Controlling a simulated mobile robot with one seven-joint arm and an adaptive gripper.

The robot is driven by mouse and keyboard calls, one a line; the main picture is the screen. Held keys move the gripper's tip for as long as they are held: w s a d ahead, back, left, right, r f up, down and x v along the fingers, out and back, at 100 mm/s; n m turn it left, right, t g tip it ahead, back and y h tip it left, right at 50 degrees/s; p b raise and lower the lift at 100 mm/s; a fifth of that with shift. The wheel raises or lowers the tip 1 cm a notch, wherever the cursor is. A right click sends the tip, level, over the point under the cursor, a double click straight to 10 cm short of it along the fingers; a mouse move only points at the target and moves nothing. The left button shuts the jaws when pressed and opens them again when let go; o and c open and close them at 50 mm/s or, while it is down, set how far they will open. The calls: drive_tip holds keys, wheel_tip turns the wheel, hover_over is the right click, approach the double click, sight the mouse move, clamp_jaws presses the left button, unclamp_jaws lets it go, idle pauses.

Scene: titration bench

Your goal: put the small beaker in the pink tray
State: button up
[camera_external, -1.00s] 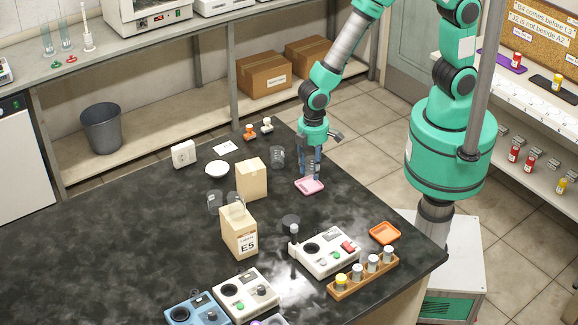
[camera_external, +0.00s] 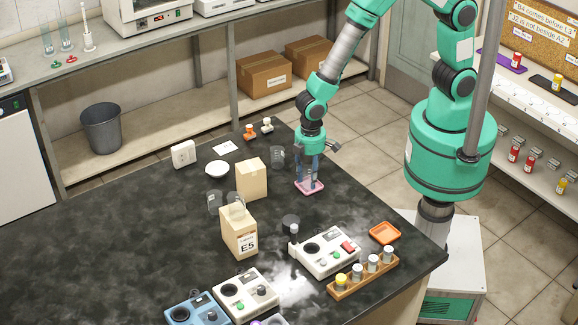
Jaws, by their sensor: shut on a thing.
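The pink tray (camera_external: 300,190) lies on the dark bench top near its far right edge. My gripper (camera_external: 308,180) points straight down right over the tray, with its fingertips low at the tray floor. It is shut on the small beaker (camera_external: 309,182), which is clear and hard to make out between the fingers. The fingers hide part of the beaker and part of the tray. I cannot tell whether the beaker touches the tray floor.
A clear glass beaker (camera_external: 277,157) stands left of the tray. A tan box (camera_external: 251,179) and a box marked E5 (camera_external: 239,233) stand farther left, with glassware beside them. A white device (camera_external: 325,251), a vial rack (camera_external: 363,273) and an orange tray (camera_external: 384,232) are in front.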

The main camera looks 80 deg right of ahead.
drive_tip(key=o, duration=1.1)
drive_tip(key=shift+f, duration=0.15)
drive_tip(key=shift+o, duration=0.2)
wheel_tip(320, 180, up, 12)
drive_tip(key=p, duration=0.1)
drive_tip(key=shift+p, duration=0.3)
drive_tip(key=shift+r, duration=0.2)
